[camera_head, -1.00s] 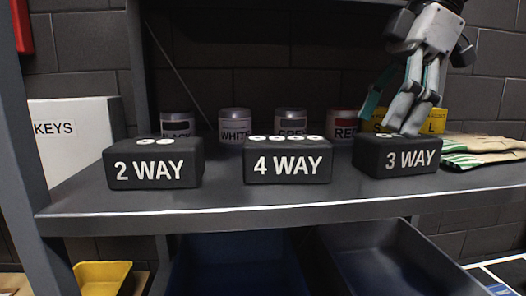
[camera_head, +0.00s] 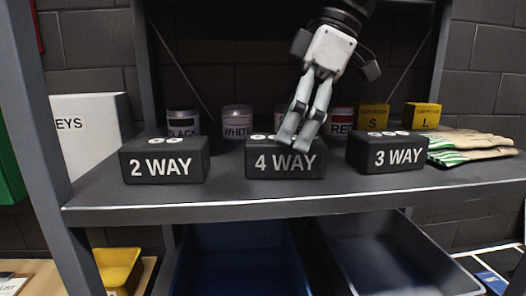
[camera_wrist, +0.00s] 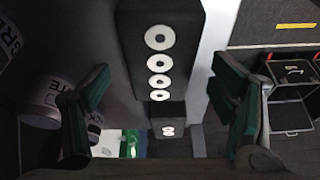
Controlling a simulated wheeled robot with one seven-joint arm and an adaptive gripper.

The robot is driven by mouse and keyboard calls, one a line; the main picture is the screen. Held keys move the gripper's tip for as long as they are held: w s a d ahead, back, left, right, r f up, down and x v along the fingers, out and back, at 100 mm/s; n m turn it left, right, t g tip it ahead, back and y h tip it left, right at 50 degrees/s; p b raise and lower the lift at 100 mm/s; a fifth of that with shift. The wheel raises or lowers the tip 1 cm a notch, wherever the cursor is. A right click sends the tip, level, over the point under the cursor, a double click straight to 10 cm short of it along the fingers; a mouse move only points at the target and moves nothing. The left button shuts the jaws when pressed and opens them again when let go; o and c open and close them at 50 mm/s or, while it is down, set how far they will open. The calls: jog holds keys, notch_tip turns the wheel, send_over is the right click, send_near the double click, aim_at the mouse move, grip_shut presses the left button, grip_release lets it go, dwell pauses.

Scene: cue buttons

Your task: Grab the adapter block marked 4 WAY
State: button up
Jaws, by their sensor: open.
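The black 4 WAY block (camera_head: 285,163) stands in the middle of the shelf, between the 2 WAY block (camera_head: 164,160) and the 3 WAY block (camera_head: 387,152). My gripper (camera_head: 295,138) points down over it, its fingers covering part of its top. In the wrist view the 4 WAY block (camera_wrist: 160,50), with its row of white-ringed holes, lies between the open fingers of my gripper (camera_wrist: 162,105). Gaps show on both sides. The 2 WAY block (camera_wrist: 168,132) shows beyond it. Whether the fingertips are above or beside the block is unclear.
Jars marked BLACK (camera_head: 183,123), WHITE (camera_head: 237,122) and RED (camera_head: 341,121) stand behind the blocks; another is mostly hidden by my gripper. Yellow boxes (camera_head: 373,117) and gloves (camera_head: 470,145) are at the right. The shelf front (camera_head: 230,207) is clear.

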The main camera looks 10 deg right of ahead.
jog(key=shift+x, duration=1.5)
jog(key=shift+f, duration=0.25)
jog(key=c, duration=1.5)
